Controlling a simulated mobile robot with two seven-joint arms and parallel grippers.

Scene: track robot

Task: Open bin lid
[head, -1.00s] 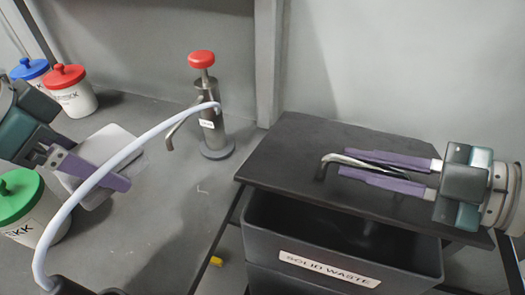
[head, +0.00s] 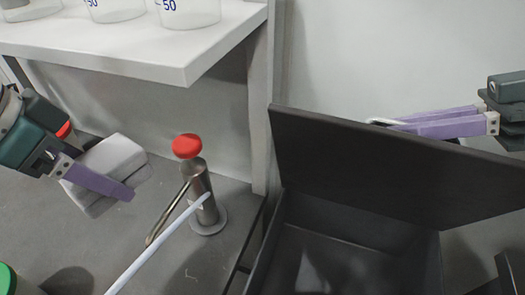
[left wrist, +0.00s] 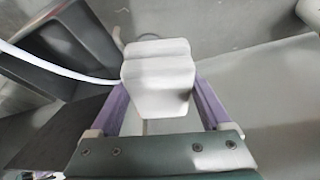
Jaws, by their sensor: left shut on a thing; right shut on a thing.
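The dark bin lid (head: 390,165) stands tilted up in the head view, and the bin (head: 345,255) below it shows its open inside. My right gripper (head: 385,123) is behind the lid's upper edge, shut on the metal lid handle (head: 380,121), which is mostly hidden by the lid. My left gripper (head: 100,182) is shut on a whitish block-like thing (head: 118,160), held above the bench on the left. The block also shows between the purple fingers in the left wrist view (left wrist: 158,80).
A white shelf (head: 140,40) with glass beakers (head: 190,12) overhangs the bench. A green-lidded container (head: 8,280) is at the lower left.

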